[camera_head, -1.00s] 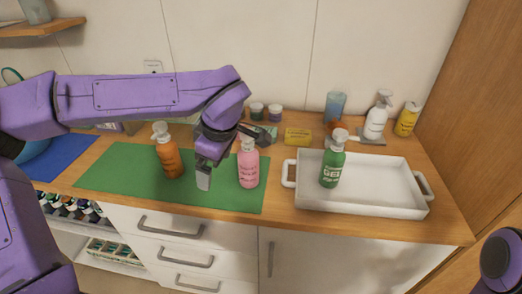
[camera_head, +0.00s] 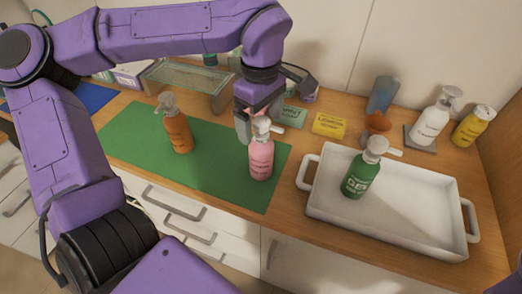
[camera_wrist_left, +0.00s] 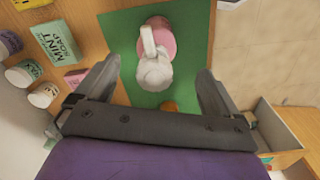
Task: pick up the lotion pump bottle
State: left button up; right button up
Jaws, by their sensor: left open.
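The pink lotion pump bottle (camera_head: 261,160) with a white pump head stands upright on the green mat (camera_head: 222,178). My left gripper (camera_head: 262,112) is open and points down just above and behind its pump. In the left wrist view, the pink bottle (camera_wrist_left: 160,42) shows from above, its white pump between and beyond my spread fingers (camera_wrist_left: 153,88). An orange pump bottle (camera_head: 179,132) stands farther left on the mat; a bit of orange (camera_wrist_left: 168,106) shows at the gripper's edge. A green pump bottle (camera_head: 359,178) stands in the white tray (camera_head: 425,238). My right gripper is out of view.
A glass shelf stand (camera_head: 185,76) is at back left. The mat between orange and pink bottles is clear.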

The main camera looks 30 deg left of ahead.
aim_at(261, 134)
pick_arm(q)
jog(key=f, duration=0.2)
jog(key=w+f, duration=0.1)
jog(key=f, duration=0.1)
jog(key=shift+f+p, duration=0.35)
jog(key=shift+f, duration=0.05)
jog(key=shift+s+a+f, duration=0.1)
jog(key=shift+s+f, duration=0.05)
jog(key=shift+s, duration=0.2)
jog(key=shift+w, duration=0.1)
jog(key=c, duration=1.7)
